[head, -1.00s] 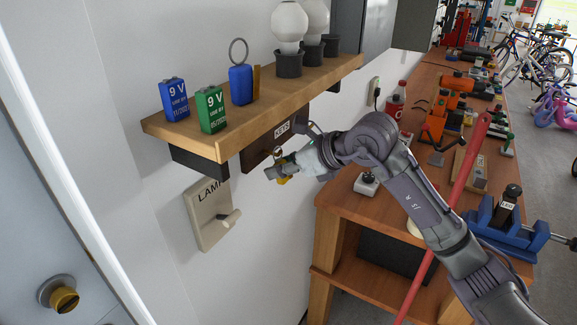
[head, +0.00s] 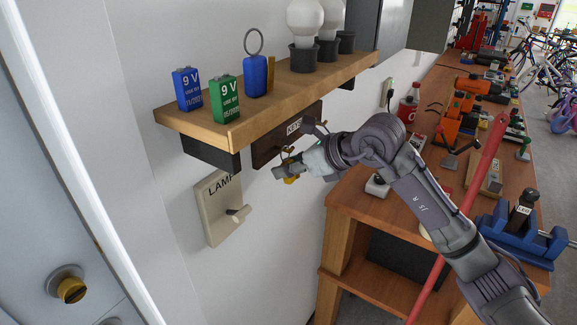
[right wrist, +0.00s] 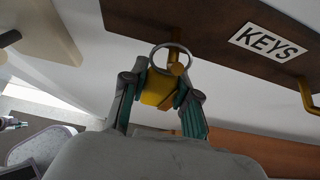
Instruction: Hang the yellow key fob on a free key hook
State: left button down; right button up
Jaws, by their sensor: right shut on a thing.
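The yellow key fob (right wrist: 157,90) is held between the two fingers of my right gripper (right wrist: 160,93), its metal ring (right wrist: 153,52) standing up from it. In the head view the right gripper (head: 285,174) is just below the dark key board (head: 268,150), and the fob (head: 291,180) shows only partly. A brass hook (right wrist: 176,68) on the board overlaps the ring in the wrist view. I cannot tell whether the ring is around it or only in front of it. Another brass hook (right wrist: 308,98) at the right looks empty. My left gripper is not in view.
Above the board a wooden shelf (head: 245,122) holds two batteries, a blue fob (head: 256,76) with a ring, and bulbs. A lamp switch (head: 216,215) is on the wall, lower left. A cluttered workbench (head: 350,197) stands to the right.

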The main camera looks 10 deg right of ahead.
jog(key=o, duration=1.1)
